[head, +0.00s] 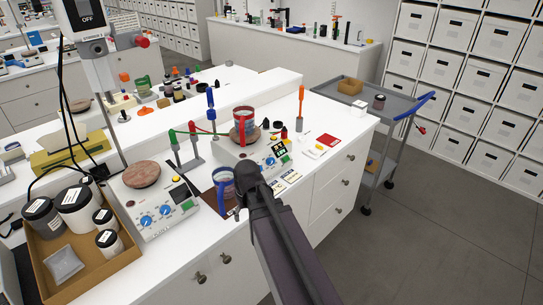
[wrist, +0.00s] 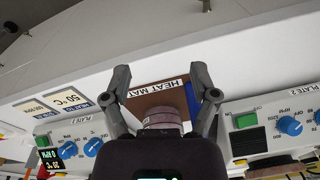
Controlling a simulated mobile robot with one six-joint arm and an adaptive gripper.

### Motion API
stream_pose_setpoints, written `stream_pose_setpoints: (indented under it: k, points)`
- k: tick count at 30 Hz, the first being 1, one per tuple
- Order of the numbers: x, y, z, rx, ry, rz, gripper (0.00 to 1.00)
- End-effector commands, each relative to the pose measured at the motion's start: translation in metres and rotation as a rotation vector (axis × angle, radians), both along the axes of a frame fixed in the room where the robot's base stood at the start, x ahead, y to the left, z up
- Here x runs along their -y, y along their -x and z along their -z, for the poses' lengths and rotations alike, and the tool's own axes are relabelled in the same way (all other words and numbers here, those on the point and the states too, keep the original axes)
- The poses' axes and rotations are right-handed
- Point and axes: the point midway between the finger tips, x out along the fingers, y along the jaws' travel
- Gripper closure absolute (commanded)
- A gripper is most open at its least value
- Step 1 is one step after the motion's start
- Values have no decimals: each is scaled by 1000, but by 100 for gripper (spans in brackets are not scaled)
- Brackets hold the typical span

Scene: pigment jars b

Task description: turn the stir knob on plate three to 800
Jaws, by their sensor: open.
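My gripper (wrist: 162,74) is open, with nothing between its fingertips. In the wrist view the fingers spread over a brown heat mat (wrist: 150,94). To their left is a control panel (wrist: 75,136) with blue knobs, one of them here (wrist: 93,147), and a lit display (wrist: 50,159) that seems to read 0 RPM. Its plate number is too small to be sure of. To the right is a panel labelled PLATE 2 (wrist: 288,93) with a blue knob (wrist: 290,125). In the head view my gripper (head: 243,188) is mostly hidden by my arm, in front of the middle hot plate (head: 232,153).
Another hot plate (head: 157,212) with blue knobs stands at left, beside a box (head: 40,262) of jars. A glass beaker (head: 244,118) sits on the middle plate. A grey trolley (head: 398,107) stands beyond the bench's right end.

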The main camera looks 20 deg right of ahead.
Motion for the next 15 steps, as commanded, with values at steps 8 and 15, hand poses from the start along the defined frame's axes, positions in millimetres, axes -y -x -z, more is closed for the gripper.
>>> stream_pose_setpoints:
  k: [8,15]
  points:
    - [77,-80,-68,128,-39,-114,24]
    - [153,-130,-115,246,-35,-207,24]
